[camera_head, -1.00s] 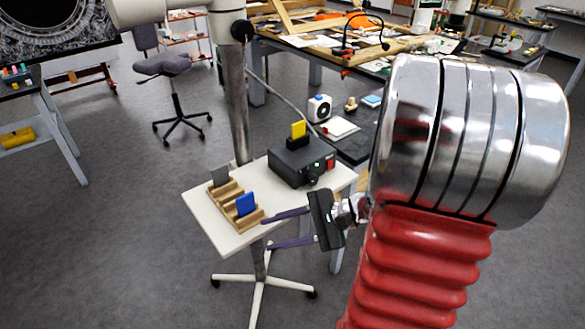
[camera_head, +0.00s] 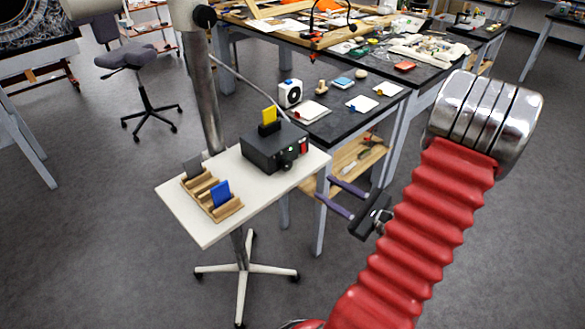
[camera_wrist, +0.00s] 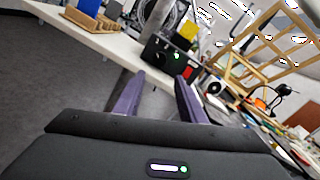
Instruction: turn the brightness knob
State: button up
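A black control box (camera_head: 262,150) sits on the small white table (camera_head: 215,235). Its front face carries a dark round knob (camera_head: 287,163), a small green light and a red switch (camera_head: 304,145). A yellow plate (camera_head: 269,116) stands in a slot on its top. My gripper (camera_head: 325,188) is open and empty, its two purple fingers apart. It is beyond the table's right edge, to the right of the box and clear of it. In the wrist view the box (camera_wrist: 160,58) shows beyond the fingertips (camera_wrist: 160,78); the knob is too small there to make out clearly.
A wooden rack (camera_head: 207,190) with a blue plate (camera_head: 220,193) and a grey plate (camera_head: 193,165) stands on the white table's left part. A dark workbench (camera_head: 350,115) with several small items and a lower wooden shelf (camera_head: 345,170) lies behind. Floor in front is clear.

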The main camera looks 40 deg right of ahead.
aim_at(289, 166)
jog(key=shift+w, duration=0.1)
jog(key=shift+w+a, duration=0.25)
jog(key=shift+w, duration=2)
jog(key=shift+w+a, duration=0.25)
jog(key=shift+w, duration=2.05)
jog(key=shift+w+a, duration=0.25)
jog(key=shift+w, duration=2)
jog(key=c, duration=0.8)
